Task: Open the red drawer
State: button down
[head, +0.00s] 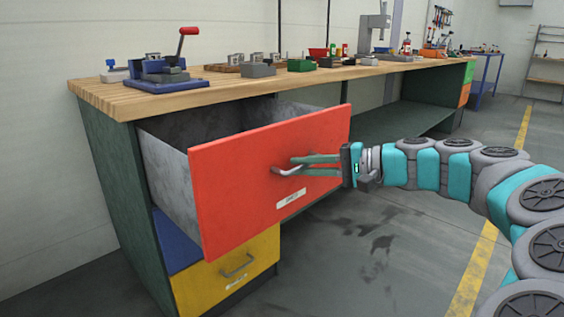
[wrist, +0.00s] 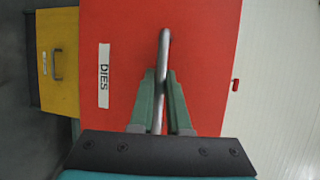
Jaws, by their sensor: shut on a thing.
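The red drawer (head: 245,180) is pulled well out of the workbench cabinet, and its grey interior shows behind the front panel. Its metal bar handle (head: 284,171) is on the front panel. My gripper (head: 297,165) is shut on this handle, with a finger on each side of it. In the wrist view my gripper (wrist: 161,78) has its green fingers around the handle (wrist: 163,52). The red front (wrist: 200,50) fills the middle of that view, with a white label (wrist: 104,75) reading DIES.
A blue drawer (head: 176,243) and a yellow drawer (head: 230,270) sit shut below. The wooden benchtop (head: 215,88) above carries a blue vise (head: 165,77) and several small parts. The grey floor (head: 370,250) in front is clear.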

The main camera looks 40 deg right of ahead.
jog(key=s+b, duration=0.1)
jog(key=s, duration=0.8)
jog(key=shift+d+b, duration=0.35)
jog(key=c, duration=1.2)
grip_release()
jog(key=shift+o, duration=0.2)
jog(key=v, duration=0.7)
jog(key=shift+s+d+p, duration=0.25)
jog(key=shift+s+p, duration=0.1)
jog(key=shift+p, duration=0.05)
